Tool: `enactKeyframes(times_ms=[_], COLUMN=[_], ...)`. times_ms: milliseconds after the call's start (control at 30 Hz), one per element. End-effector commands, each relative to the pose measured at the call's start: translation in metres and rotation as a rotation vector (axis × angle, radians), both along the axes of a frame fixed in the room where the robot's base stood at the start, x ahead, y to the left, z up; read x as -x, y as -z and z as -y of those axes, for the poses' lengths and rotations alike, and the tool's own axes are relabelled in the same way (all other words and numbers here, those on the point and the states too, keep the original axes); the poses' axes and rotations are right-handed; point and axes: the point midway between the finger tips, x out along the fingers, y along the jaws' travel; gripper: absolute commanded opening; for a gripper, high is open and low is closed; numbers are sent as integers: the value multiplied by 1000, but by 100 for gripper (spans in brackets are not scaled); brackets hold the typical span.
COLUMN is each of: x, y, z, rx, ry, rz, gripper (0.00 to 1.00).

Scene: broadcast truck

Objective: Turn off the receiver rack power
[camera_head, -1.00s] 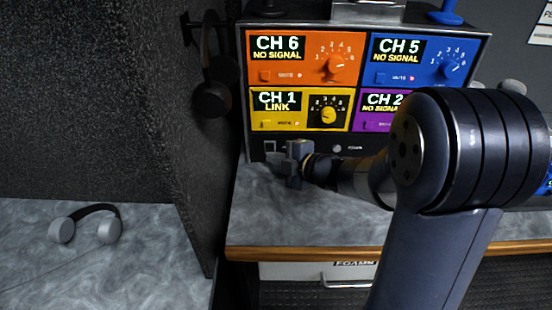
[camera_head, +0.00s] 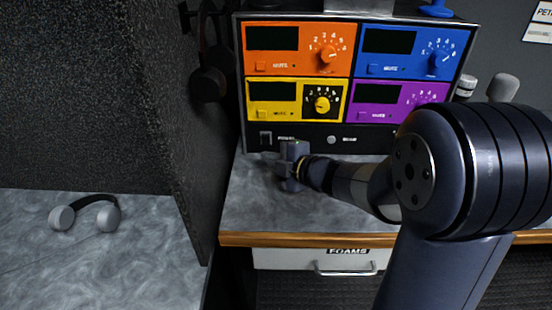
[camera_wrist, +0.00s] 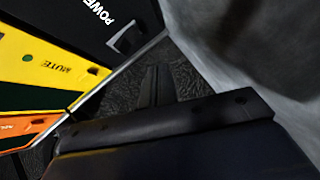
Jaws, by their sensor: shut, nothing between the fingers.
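The receiver rack (camera_head: 392,141) stands on the counter against the back wall. It holds orange, blue, yellow and purple receiver modules, and all their displays are dark. The power switch (camera_head: 265,138) is a small dark rocker at the left of the rack's bottom strip. It also shows in the wrist view (camera_wrist: 128,41) beside the POWER label. My gripper (camera_head: 283,170) is shut and empty, just in front of the strip, slightly right of and below the switch. In the wrist view my closed dark fingers (camera_wrist: 157,84) are apart from the switch.
The grey counter (camera_head: 255,205) is clear in front of the rack, above a FOAMS drawer (camera_head: 330,260). A dark partition (camera_head: 185,150) with hanging headphones (camera_head: 208,84) stands close on the left. Other headphones (camera_head: 85,212) lie on the left table. Microphones (camera_head: 502,88) stand at right.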

Motion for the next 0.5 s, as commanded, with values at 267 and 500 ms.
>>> enactKeyframes(times_ms=[267, 500], x=[36, 62], y=[-4, -6], z=[36, 61], rx=[0, -1], ry=[7, 6], rz=[0, 0], gripper=[0, 0])
